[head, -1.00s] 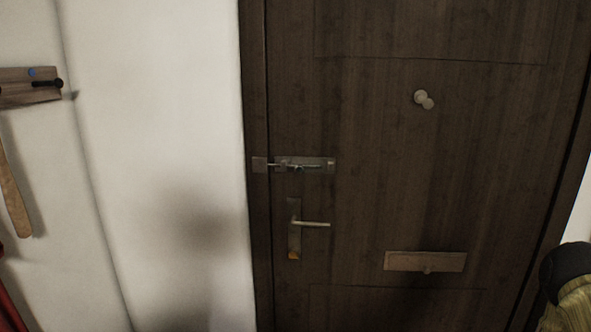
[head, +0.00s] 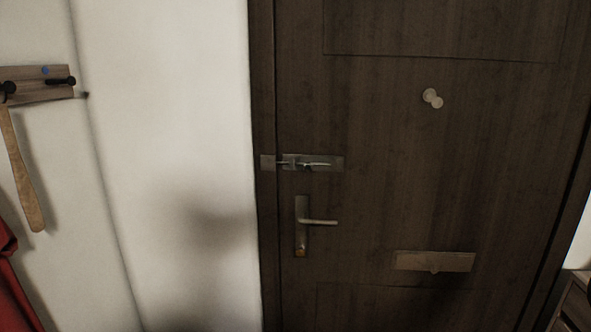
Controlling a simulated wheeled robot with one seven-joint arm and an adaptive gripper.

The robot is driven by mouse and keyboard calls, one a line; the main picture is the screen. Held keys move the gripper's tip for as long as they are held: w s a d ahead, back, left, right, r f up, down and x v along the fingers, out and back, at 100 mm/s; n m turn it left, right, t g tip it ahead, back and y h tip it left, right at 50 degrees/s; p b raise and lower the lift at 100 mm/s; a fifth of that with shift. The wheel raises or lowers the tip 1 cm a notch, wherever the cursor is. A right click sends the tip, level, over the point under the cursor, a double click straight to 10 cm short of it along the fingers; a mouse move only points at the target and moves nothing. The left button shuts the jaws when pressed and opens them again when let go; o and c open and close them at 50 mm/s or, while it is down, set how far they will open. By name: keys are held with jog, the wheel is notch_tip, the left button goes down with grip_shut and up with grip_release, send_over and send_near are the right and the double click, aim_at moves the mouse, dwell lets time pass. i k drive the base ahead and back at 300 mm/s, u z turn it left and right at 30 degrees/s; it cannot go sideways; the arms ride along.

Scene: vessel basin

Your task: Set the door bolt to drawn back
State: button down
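The door bolt (head: 316,163) is a small metal slide bolt on a flat plate near the left edge of the dark wooden door (head: 400,200). Its keeper (head: 267,162) sits on the door frame just left of it. A thin rod shows in the gap between plate and keeper, so the bolt seems to reach across to the keeper; its exact tip is too small to make out. My gripper is not in view.
A lever handle (head: 318,222) sits below the bolt, and a letter plate (head: 434,261) lower right. A round knob (head: 432,97) is higher up. A hook rail (head: 36,85) hangs on the left wall, with red cloth (head: 12,275) below. A wooden cabinet (head: 577,303) stands lower right.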

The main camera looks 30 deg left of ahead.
aim_at(308, 166)
jog(key=k, duration=0.75)
jog(key=u, duration=0.8)
jog(key=i, duration=0.5)
jog(key=z, duration=0.05)
